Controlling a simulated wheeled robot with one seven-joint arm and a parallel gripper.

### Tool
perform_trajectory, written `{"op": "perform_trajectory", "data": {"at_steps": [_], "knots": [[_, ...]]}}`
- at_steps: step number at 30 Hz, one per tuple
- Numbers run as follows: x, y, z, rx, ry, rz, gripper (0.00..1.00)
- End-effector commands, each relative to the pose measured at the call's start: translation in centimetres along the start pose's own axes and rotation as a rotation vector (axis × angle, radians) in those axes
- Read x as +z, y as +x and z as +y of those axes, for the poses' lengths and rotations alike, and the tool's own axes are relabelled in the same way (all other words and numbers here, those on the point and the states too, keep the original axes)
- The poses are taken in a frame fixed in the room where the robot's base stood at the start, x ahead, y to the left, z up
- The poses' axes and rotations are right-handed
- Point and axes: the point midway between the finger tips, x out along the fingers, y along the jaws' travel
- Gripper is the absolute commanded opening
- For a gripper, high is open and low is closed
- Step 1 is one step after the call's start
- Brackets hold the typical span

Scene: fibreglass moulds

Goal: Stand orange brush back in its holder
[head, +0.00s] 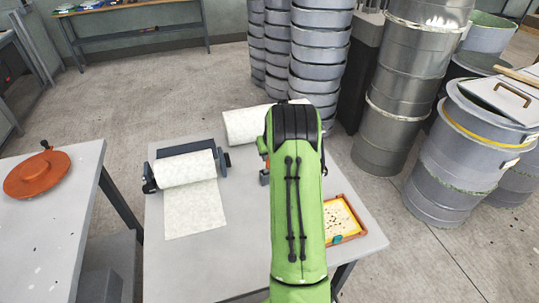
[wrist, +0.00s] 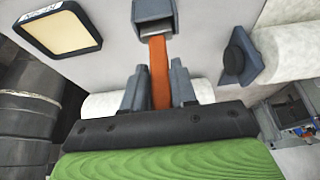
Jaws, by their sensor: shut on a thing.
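My gripper (wrist: 156,82) is shut on the orange brush (wrist: 158,62), with one grey finger on each side of its handle. In the wrist view the orange handle runs from between the fingers to a grey holder (wrist: 155,14). The brush's other end is hidden behind my gripper. In the head view my green arm hides the gripper. A small orange part and a grey part show at the arm's left edge, too small to make out.
The grey table (head: 185,265) holds a roll dispenser (head: 222,160) with a pale sheet at left and a framed tray (head: 343,236) at right. A pale roll (head: 245,124) lies at the back. Stacked buckets (head: 318,70) and drums (head: 385,125) stand behind. The table's front left is clear.

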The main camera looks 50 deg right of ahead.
Motion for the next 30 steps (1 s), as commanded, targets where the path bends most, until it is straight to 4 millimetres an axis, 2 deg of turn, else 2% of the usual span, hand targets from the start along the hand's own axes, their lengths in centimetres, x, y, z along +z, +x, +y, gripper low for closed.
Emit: {"op": "perform_trajectory", "data": {"at_steps": [2, 3, 9, 17, 20, 23, 30], "knots": [[0.0, 0.0, 0.0, 0.0, 0.0, 0.0, 0.0], [0.0, 0.0, 0.0, 0.0, 0.0, 0.001, 0.28], [0.0, 0.0, 0.0, 0.0, 0.0, 0.001, 0.57], [0.0, -0.1, 0.0, 0.0, 0.0, 0.0, 0.57], [-0.1, -1.2, 0.0, 0.001, 0.0, 0.002, 0.57], [-0.1, -3.5, 0.1, 0.002, 0.001, 0.004, 0.57], [-0.1, -10.5, 0.1, 0.002, 0.001, 0.005, 0.57]]}}
